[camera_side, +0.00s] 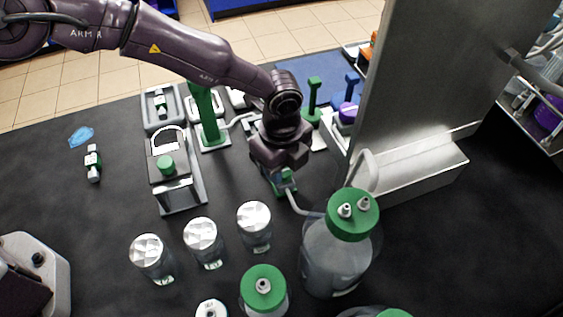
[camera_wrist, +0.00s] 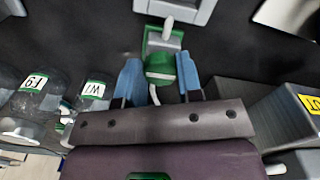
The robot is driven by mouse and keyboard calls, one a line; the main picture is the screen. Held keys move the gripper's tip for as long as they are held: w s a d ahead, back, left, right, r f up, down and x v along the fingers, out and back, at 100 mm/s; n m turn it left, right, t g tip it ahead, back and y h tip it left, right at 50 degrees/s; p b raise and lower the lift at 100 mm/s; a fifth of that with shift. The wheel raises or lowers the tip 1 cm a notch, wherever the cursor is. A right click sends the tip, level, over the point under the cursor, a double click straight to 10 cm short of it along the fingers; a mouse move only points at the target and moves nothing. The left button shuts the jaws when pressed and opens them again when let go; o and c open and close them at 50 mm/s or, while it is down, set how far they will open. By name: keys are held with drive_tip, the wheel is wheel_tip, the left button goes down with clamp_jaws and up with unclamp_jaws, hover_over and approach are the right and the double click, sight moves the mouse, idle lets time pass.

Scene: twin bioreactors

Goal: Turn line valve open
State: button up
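The line valve, a small green and grey body with a pale lever, shows in the wrist view (camera_wrist: 160,55). In the side view only part of the green valve (camera_side: 286,187) shows below my gripper, and the rest is hidden. My gripper (camera_wrist: 160,70) points at the valve with its two blue fingers apart. One finger is on each side of the green part, with dark gaps visible between. My gripper (camera_side: 278,163) is over the valve in the side view, where its fingertips are hard to make out.
A large green-capped bottle (camera_side: 338,248) stands close at the right, with a tube running toward the valve. Several foil-topped jars (camera_side: 203,236) stand in front. A tall metal panel (camera_side: 420,85) rises at the right. The black table (camera_side: 80,215) is mostly clear at left.

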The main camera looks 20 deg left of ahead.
drive_tip(key=shift+n, duration=0.3)
drive_tip(key=n, duration=0.3)
drive_tip(key=shift+s+n, duration=0.1)
drive_tip(key=shift+n, duration=0.2)
drive_tip(key=n, duration=0.4)
drive_tip(key=shift+s+n, duration=0.1)
drive_tip(key=shift+n, duration=0.2)
drive_tip(key=n, duration=0.4)
drive_tip(key=shift+n, duration=0.3)
drive_tip(key=shift+d+n, duration=0.1)
drive_tip(key=shift+n, duration=2.1)
drive_tip(key=o, duration=0.9)
